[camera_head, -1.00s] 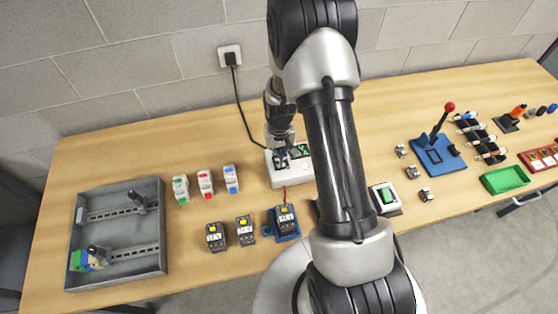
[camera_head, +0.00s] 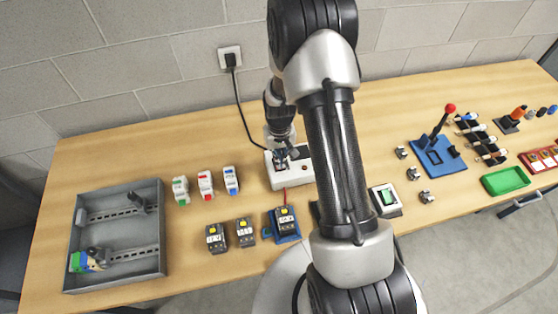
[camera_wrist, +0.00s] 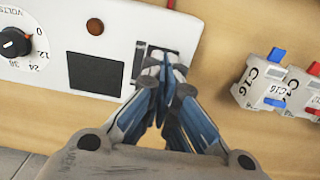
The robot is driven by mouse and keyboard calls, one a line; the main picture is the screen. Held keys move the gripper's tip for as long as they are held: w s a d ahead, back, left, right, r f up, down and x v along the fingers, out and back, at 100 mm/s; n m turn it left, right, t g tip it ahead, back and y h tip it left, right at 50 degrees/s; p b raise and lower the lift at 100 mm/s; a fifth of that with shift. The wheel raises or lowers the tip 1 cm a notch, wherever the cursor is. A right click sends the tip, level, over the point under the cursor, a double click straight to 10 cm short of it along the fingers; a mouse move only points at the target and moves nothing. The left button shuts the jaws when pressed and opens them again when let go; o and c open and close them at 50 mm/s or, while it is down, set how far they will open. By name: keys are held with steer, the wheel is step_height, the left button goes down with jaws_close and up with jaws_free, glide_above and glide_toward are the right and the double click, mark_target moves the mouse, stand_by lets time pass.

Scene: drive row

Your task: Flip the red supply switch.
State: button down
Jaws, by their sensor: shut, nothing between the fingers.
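The white supply box (camera_head: 276,178) stands near the middle of the table; its top fills the upper left of the wrist view (camera_wrist: 120,30). It carries a volts dial (camera_wrist: 14,44), a dark blank display (camera_wrist: 96,74) and a round brown-red lamp (camera_wrist: 95,26). The switch (camera_wrist: 140,58) sits at the box's right end in the wrist view, mostly hidden by my fingertips. No red shows on it, and its position cannot be told. My gripper (camera_wrist: 167,64) is shut and empty, its tips at or just above the switch. It also shows over the box in the head view (camera_head: 281,164).
Breakers with red (camera_head: 206,183), green and blue marks stand left of the box. Black-and-yellow relays (camera_head: 216,237) stand in front. A grey tray (camera_head: 160,230) lies far left. A black cord (camera_head: 240,105) runs from the wall socket. A blue lever base (camera_head: 437,160) stands right.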

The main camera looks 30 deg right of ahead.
steer(key=shift+r+p, duration=1.7)
steer(key=shift+r, duration=1.35)
steer(key=shift+s+f, duration=0.1)
